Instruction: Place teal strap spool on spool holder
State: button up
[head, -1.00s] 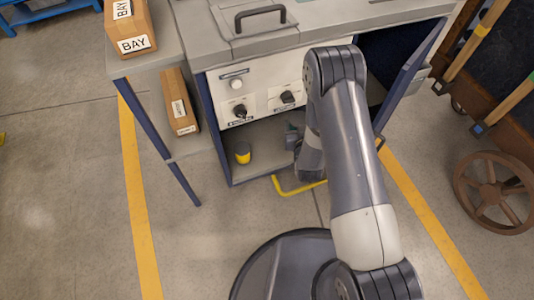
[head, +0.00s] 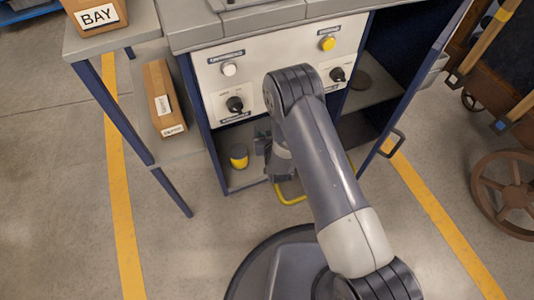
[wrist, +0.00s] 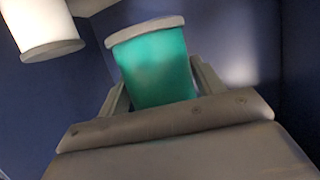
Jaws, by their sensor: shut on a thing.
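The teal strap spool (wrist: 152,68) is between the two fingers of my gripper (wrist: 158,88) in the wrist view. A pale flange caps its upper end, and its lower end is hidden behind the gripper body. My gripper is shut on it. In the head view my gripper (head: 262,145) is partly hidden by my arm, at the open lower bay of the cabinet, and the spool cannot be made out there. I cannot pick out the spool holder for sure in either view.
A white cylinder with a pale rim (wrist: 40,25) is close at the upper left in the wrist view, with dark blue walls around. A yellow and dark object (head: 238,156) stands in the lower bay. The control panel (head: 210,72) is above; an open door (head: 420,75) is right.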

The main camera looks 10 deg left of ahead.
jog(key=shift+f+b, duration=2.3)
jog(key=shift+f, duration=2.45)
jog(key=shift+f, duration=0.1)
jog(key=shift+f, duration=0.1)
jog(key=o, duration=1.1)
jog(key=shift+o, duration=0.2)
